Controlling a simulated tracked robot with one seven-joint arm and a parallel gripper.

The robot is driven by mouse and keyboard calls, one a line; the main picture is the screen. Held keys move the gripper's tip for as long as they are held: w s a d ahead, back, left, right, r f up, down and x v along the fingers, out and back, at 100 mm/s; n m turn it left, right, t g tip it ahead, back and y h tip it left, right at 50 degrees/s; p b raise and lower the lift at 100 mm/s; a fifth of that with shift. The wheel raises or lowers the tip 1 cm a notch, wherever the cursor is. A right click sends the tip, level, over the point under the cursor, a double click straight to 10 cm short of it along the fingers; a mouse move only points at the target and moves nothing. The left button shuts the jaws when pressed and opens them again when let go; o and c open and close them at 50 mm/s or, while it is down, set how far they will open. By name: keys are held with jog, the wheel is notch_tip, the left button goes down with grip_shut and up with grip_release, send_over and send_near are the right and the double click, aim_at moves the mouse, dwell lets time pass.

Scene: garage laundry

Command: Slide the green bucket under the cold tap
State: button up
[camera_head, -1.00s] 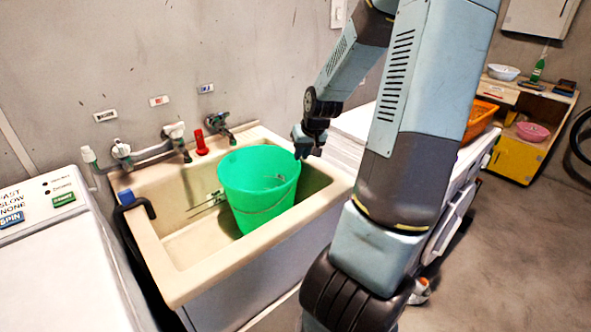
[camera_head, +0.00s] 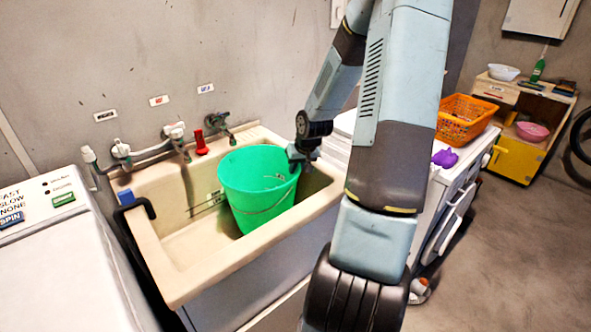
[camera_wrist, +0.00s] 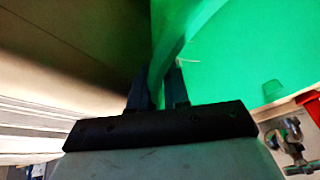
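The green bucket (camera_head: 250,190) stands upright in the right part of the cream sink (camera_head: 170,268). Its handle hangs down its front. Three wall labels hang above the taps: a dark one, a red-marked one and a blue-marked one (camera_head: 206,88). The tap (camera_head: 219,126) below the blue-marked label is behind the bucket, slightly to its left. My gripper (camera_head: 297,160) is at the bucket's right rim. In the wrist view, the fingers (camera_wrist: 157,88) stand apart with the bucket's rim between them; firm contact cannot be seen. The bucket's bottom is hidden.
A red object (camera_head: 201,143) stands on the sink's back ledge between taps. A dark hose (camera_head: 135,203) hooks over the sink's left edge. A white machine (camera_head: 60,262) stands left. An orange basket (camera_head: 466,118) sits at right. The basin left of the bucket is clear.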

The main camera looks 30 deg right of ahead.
jog(key=shift+w+f, duration=0.25)
jog(key=shift+f, duration=0.3)
grip_shut()
